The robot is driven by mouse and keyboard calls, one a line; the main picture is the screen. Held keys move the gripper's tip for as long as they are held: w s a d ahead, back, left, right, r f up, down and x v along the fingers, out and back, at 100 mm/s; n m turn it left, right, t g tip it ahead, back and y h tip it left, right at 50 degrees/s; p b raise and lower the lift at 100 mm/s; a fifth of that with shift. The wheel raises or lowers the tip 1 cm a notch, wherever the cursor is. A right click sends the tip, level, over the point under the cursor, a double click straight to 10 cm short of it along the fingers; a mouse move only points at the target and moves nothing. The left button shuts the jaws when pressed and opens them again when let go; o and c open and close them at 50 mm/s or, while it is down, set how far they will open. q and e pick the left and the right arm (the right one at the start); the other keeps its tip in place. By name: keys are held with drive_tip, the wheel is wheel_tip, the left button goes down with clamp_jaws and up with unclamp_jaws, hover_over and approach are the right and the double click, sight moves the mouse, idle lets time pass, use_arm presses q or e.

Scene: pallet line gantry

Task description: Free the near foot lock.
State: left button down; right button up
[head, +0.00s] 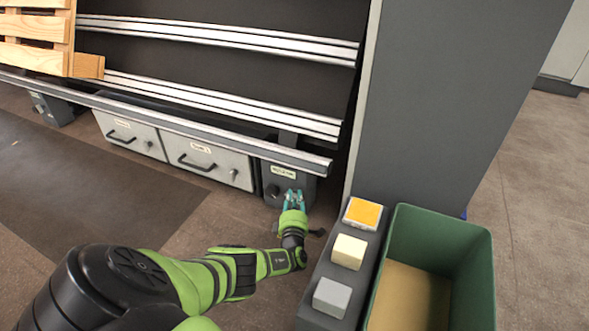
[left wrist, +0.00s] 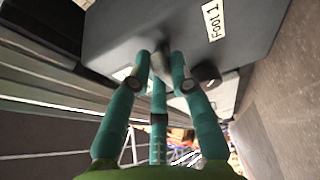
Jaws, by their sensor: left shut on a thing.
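The near foot lock is a dark grey box (head: 307,190) under the right end of the rail, with a pale label (head: 285,171). In the left wrist view the box (left wrist: 120,30) fills the top, and its label (left wrist: 213,18) seems to read "Foot 1". A black round knob (head: 272,191) sits on its front; a dark round part (left wrist: 207,73) also shows beside my fingers. My left gripper (head: 293,194) has its teal fingers at the box front, right of the knob. It is shut on a small grey part (left wrist: 158,56) of the lock, mostly hidden by the fingers. My right gripper is not in view.
Two light grey drawers (head: 208,162) with black handles are left of the lock. A tall grey cabinet panel (head: 440,100) stands to the right. A dark stand (head: 320,290) with several blocks and a green bin (head: 465,245) are at the near right. A wooden pallet (head: 35,58) is upper left.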

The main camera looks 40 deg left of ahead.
use_arm(q)
drive_tip(key=shift+w+r, duration=0.1)
drive_tip(key=c, duration=1.1)
unclamp_jaws()
drive_tip(key=shift+s+d, duration=0.3)
drive_tip(key=shift+s, duration=0.15)
drive_tip(key=shift+v, duration=3.25)
